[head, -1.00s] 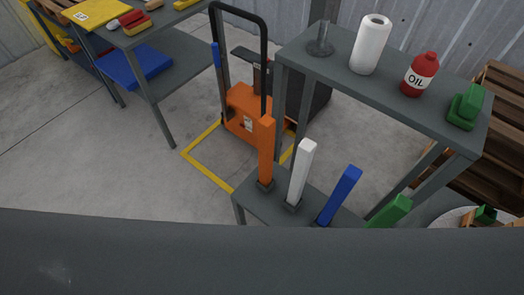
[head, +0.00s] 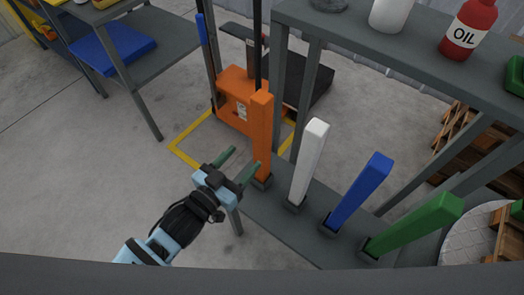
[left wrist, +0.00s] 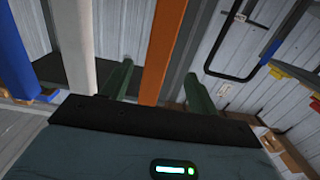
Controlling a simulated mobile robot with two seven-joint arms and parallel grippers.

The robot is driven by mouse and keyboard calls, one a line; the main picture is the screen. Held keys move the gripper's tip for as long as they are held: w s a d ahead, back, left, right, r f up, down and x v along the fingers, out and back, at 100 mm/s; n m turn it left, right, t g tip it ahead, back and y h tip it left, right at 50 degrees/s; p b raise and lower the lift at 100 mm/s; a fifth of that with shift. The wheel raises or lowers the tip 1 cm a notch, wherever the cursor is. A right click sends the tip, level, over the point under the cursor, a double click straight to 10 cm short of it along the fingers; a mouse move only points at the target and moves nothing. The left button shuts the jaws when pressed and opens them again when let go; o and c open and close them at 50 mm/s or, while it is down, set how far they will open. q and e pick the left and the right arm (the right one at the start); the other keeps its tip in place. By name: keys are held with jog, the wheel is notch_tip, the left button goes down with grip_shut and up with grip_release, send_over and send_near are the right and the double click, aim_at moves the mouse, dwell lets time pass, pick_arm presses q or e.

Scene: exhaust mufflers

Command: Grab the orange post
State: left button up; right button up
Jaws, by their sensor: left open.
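The orange post (head: 261,135) stands upright in a dark socket on a low grey bench, first in a row with a white, a blue and a green post. My left gripper (head: 246,157) is open and empty, just left of the orange post in the head view, its green fingers pointing towards it. In the left wrist view the orange post (left wrist: 162,50) shows between my two fingers (left wrist: 160,82); I cannot tell how deep it sits between them. My right gripper is not in view.
The white post (head: 309,160) stands close right of the orange one, then the blue post (head: 360,190) and green post (head: 415,225). An orange pallet jack (head: 236,98) is behind. A grey table (head: 400,55) with a red oil bottle (head: 470,28) is at upper right.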

aim_at(257, 141)
pick_arm(q)
jog(key=shift+w+d+r+h, duration=0.3)
jog(key=shift+w+r, duration=0.1)
jog(key=shift+w, duration=0.15)
jog(key=shift+x, duration=3.8)
jog(key=shift+d+r, duration=0.1)
jog(key=shift+r, duration=0.1)
grip_shut()
